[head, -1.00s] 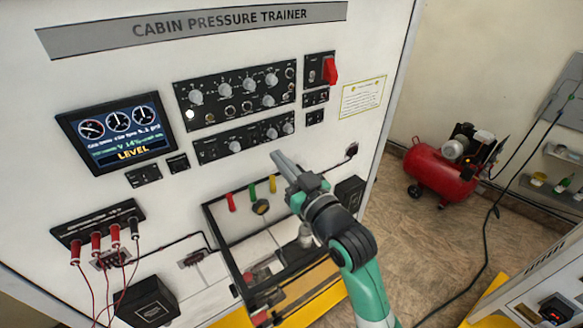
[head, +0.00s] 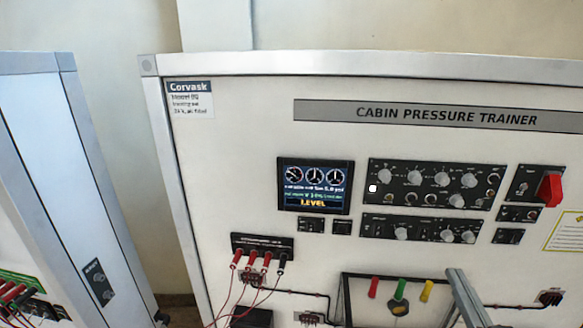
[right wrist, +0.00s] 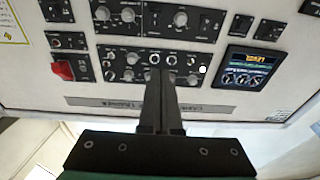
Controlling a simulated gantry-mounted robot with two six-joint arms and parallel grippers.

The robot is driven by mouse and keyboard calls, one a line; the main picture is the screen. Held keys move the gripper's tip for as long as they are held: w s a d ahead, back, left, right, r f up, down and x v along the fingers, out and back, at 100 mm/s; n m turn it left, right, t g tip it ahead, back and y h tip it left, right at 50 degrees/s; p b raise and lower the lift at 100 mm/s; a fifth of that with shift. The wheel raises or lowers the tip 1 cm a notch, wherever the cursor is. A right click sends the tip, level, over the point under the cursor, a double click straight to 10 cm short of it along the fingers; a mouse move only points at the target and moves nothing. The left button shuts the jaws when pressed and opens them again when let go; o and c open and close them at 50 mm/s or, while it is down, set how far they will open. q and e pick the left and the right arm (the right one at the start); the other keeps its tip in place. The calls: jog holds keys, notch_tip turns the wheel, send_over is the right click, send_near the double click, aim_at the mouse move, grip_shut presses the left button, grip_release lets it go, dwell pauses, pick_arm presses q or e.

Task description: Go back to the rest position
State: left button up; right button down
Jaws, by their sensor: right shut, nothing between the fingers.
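The cabin pressure trainer panel (head: 240,140) stands in front of me. My right gripper (head: 456,273) shows at the lower right of the head view, its fingers together and empty, pointing up. In the picture it lies just below the lower knob row (head: 420,229), apart from the knobs as far as I can tell. In the right wrist view, which shows the panel upside down, the shut fingers (right wrist: 162,75) point toward the knob panels. The rest of the right arm is cut off below the head view. My left gripper is in neither view.
A display (head: 314,186) reads LEVEL. A red switch cover (head: 550,190) sits at the right. Red and black plugs with leads (head: 260,260) hang at lower left. A framed box with coloured handles (head: 400,284) is beside the gripper. Another cabinet (head: 45,170) stands left.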

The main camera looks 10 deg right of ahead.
jog(key=s+a+r+n+t+y+p, duration=0.15)
jog(key=a+r, duration=0.25)
jog(key=r, duration=0.5)
jog(key=a+r+n+t+y+p, duration=0.1)
jog(key=a+r+t+y, duration=0.15)
jog(key=a+r, duration=0.4)
pick_arm(q)
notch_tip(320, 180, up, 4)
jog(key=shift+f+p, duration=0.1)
jog(key=shift+p, duration=0.3)
pick_arm(e)
jog(key=s+a+r+t+y, duration=0.1)
jog(key=s+r+t, duration=0.1)
jog(key=s+r, duration=0.2)
jog(key=s+a+r+n+t+y, duration=0.1)
jog(key=s+r, duration=0.3)
jog(key=r, duration=0.7)
jog(key=shift+s+a+t+y, duration=0.2)
jog(key=shift+a+t+y, duration=0.2)
jog(key=shift+a+t, duration=0.25)
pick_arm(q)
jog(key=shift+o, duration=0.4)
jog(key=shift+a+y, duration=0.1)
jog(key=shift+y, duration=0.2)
pick_arm(e)
jog(key=shift+r, duration=0.1)
